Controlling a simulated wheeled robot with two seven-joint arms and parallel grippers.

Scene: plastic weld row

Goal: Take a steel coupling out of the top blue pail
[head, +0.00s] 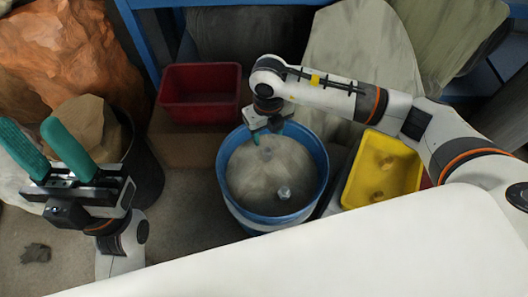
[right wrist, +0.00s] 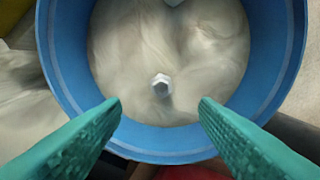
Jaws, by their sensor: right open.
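The top blue pail (head: 322,167) stands in the middle of the head view, with a pale, dusty-looking inside. Two small steel couplings are in it: a far one (head: 267,154) and a nearer one (head: 284,193). My right gripper (head: 258,146) is over the pail's far side, pointing down, open and empty. In the right wrist view the far coupling (right wrist: 161,85) shows beyond and between the apart fingertips (right wrist: 159,104), with nothing touching it. The other coupling (right wrist: 172,3) is cut by the top edge. My left gripper (head: 27,128) is open and empty at the left.
A red bin (head: 200,99) on a brown box (head: 187,146) stands behind the pail to the left. A yellow tray (head: 397,163) with brownish round pieces is close to the pail's right. A dark bin (head: 146,176) stands by my left gripper. Bulging sacks line the back.

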